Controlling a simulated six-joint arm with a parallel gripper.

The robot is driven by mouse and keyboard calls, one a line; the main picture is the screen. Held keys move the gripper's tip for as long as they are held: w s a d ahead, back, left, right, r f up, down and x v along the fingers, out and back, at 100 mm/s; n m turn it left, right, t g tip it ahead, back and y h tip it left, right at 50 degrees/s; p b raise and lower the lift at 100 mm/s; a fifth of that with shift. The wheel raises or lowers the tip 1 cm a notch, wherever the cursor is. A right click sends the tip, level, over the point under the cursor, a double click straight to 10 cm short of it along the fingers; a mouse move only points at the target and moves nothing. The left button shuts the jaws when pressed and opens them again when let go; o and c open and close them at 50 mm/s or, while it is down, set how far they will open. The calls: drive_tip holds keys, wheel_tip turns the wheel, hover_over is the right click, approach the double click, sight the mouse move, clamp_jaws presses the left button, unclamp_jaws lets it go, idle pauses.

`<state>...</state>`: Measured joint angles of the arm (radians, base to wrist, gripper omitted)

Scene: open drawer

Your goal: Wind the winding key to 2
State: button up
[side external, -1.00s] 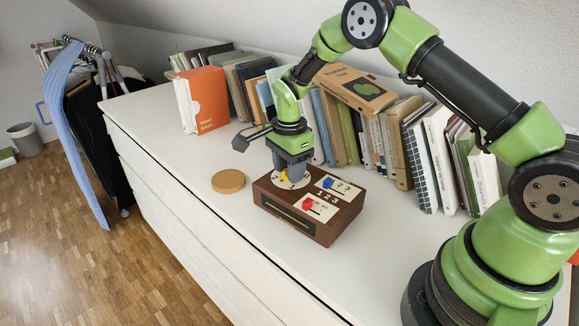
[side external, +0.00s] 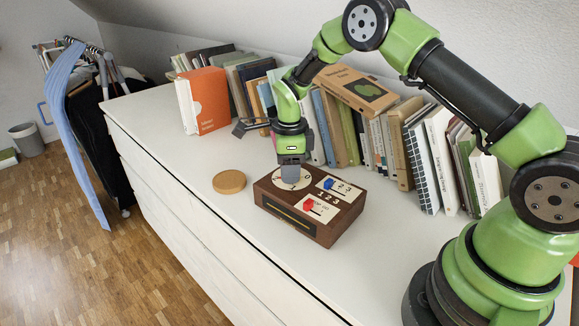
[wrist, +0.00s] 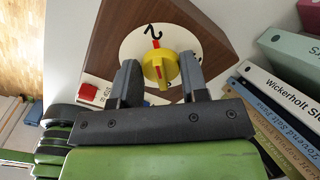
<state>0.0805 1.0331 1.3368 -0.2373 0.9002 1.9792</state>
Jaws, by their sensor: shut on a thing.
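The yellow winding key (wrist: 158,66) stands in the middle of a round white dial (wrist: 132,47) on the brown wooden box (side external: 325,233). In the wrist view, a red mark at the key's far edge points toward the 2 on the dial. My gripper (wrist: 160,80) is shut on the key, one finger on each side. In the side view, my gripper (side external: 291,178) comes straight down onto the dial and hides the key. A 0 shows on the dial's right side there.
The box top also carries a blue switch (side external: 328,184) and a red switch (side external: 309,204) on white plates. A round wooden disc (side external: 229,181) lies left of the box. A row of books (side external: 345,128) stands close behind. The white dresser top is clear in front.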

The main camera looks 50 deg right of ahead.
drive_tip(key=shift+a, duration=0.1)
drive_tip(key=o, duration=0.9)
wheel_tip(320, 180, up, 9)
drive_tip(key=shift+r, duration=0.45)
